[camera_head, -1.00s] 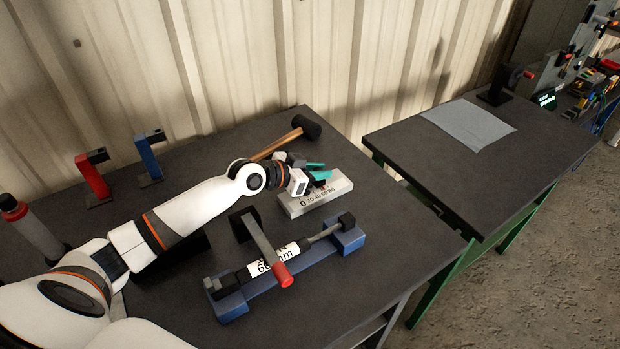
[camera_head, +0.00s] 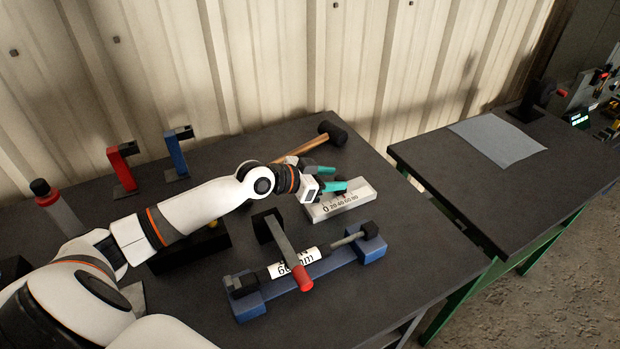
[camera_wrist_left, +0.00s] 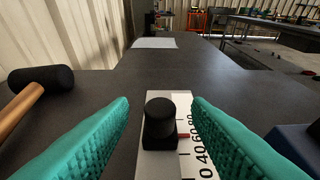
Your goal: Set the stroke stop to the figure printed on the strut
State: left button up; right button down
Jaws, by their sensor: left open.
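The stroke stop is a pale scale block (camera_head: 362,193) printed 0, 20, 40, 60, 80, on the table under my left gripper. In the left wrist view its black slider knob (camera_wrist_left: 160,118) stands between the fingers, with a red pointer (camera_wrist_left: 184,136) at its right side, seemingly near 60. My left gripper (camera_head: 332,178) is open, its teal fingers on either side of the knob with gaps. The strut (camera_head: 295,262) lies in a blue cradle (camera_head: 250,307); its white label reads about 60 mm, partly covered by a red-ended clamp arm (camera_head: 287,258). My right gripper is not in view.
A mallet (camera_head: 331,133) lies behind the scale block. A second table (camera_head: 440,168) with a grey cloth (camera_head: 498,138) is at the right.

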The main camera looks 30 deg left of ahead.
pick_arm(q)
jog(key=v, duration=0.7)
jog(key=shift+a+f+b, duration=0.1)
jog(key=shift+f+b, duration=0.1)
jog(key=shift+b, duration=0.15)
jog(key=shift+v, duration=0.9)
jog(key=shift+r, duration=0.15)
